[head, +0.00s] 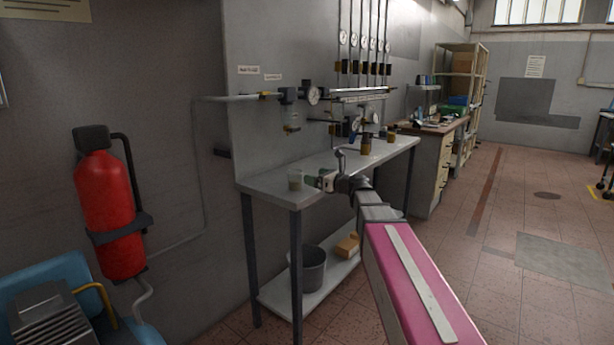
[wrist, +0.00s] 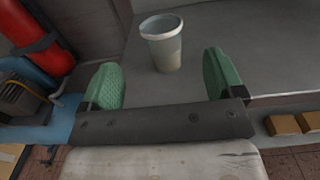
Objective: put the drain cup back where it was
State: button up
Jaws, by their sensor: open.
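The drain cup (head: 295,180), a small clear cup with murky contents low in it, stands upright near the left front corner of the grey table (head: 345,172). In the wrist view the cup (wrist: 164,45) stands beyond and between my green fingertips. My gripper (head: 316,181) is just to the right of the cup in the head view, open and empty. It also shows wide open in the wrist view (wrist: 165,82), with a gap around the cup. A clear bowl under the pipe fittings (head: 291,117) hangs on the wall above the table.
A pipe with a gauge (head: 313,96) runs along the wall above. A red extinguisher (head: 104,205) hangs at left.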

jog(key=s+d+f+n+g+h, duration=0.2)
jog(key=s+f+n, duration=0.3)
jog(key=f, duration=0.3)
jog(key=s+d+f+n+g+h, duration=0.15)
jog(key=s+f+n, duration=0.25)
jog(key=f, duration=0.4)
jog(key=s+d+f+n+g+h, duration=0.1)
jog(key=s+f+n+g+h, duration=0.2)
jog(key=s+f+n, duration=0.35)
jog(key=s+d+f+n+g+h, duration=0.4)
jog(key=s+d+f+n+h, duration=0.3)
jog(key=s+d+f+n, duration=0.3)
notch_tip(320, 180, down, 4)
jog(key=shift+s+d+f+h, duration=0.1)
jog(key=shift+s+d+h, duration=0.25)
jog(key=shift+s, duration=0.6)
jog(key=shift+g, duration=0.25)
